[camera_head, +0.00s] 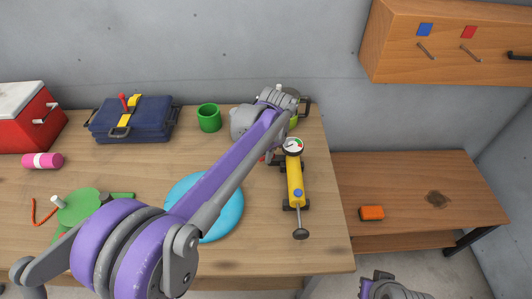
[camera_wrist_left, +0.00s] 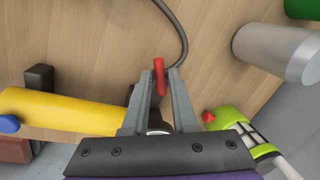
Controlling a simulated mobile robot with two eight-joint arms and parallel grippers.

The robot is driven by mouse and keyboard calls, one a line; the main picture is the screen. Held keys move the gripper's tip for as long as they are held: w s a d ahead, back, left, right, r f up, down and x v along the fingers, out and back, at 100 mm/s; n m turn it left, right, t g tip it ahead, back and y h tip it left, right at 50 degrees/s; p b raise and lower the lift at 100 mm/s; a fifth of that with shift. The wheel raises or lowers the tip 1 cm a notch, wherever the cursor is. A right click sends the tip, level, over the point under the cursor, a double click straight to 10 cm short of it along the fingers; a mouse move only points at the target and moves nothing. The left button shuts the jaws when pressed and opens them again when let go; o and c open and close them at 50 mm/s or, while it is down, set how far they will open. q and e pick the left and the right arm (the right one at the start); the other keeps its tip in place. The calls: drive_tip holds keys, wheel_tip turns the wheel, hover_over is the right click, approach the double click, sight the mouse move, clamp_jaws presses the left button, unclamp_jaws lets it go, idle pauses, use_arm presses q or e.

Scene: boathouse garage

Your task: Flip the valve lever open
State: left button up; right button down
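The small red valve lever (camera_wrist_left: 159,76) shows in the left wrist view, between the fingertips of my left gripper (camera_wrist_left: 158,88). The fingers appear closed against its sides. In the head view my left arm crosses the workbench and covers most of this area. A yellow pump (camera_head: 295,183) with a round gauge (camera_head: 292,145) lies just right of my left wrist. Its yellow body (camera_wrist_left: 55,110) also shows in the left wrist view. The valve body is mostly hidden. Part of my right arm shows at the bottom edge, but its gripper is out of view.
A green mug (camera_head: 209,118), blue toolbox (camera_head: 130,122) and red cooler (camera_head: 28,118) stand along the back of the workbench (camera_head: 318,250). A blue disc (camera_head: 232,205) lies under my arm. A lower bench (camera_head: 405,180) at right holds an orange block (camera_head: 371,213). A dark hose (camera_wrist_left: 184,35) runs beyond the lever.

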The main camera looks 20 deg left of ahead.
use_arm(q)
clamp_jaws()
drive_tip(key=shift+w+a+m, duration=0.15)
drive_tip(key=shift+a+m, duration=0.05)
drive_tip(key=shift+m, duration=0.9)
drive_tip(key=shift+w+a+m+h+p, duration=0.15)
drive_tip(key=shift+m+h+p, duration=0.1)
drive_tip(key=shift+m, duration=0.4)
drive_tip(key=shift+w+m+h+p, duration=0.15)
drive_tip(key=shift+m+p, duration=0.05)
drive_tip(key=shift+m, duration=0.45)
drive_tip(key=shift+o, duration=2)
unclamp_jaws()
wheel_tip(320, 180, up, 11)
drive_tip(key=s+p, duration=0.1)
drive_tip(key=s, duration=0.1)
drive_tip(key=shift+d+f, duration=0.15)
drive_tip(key=shift+d, duration=0.2)
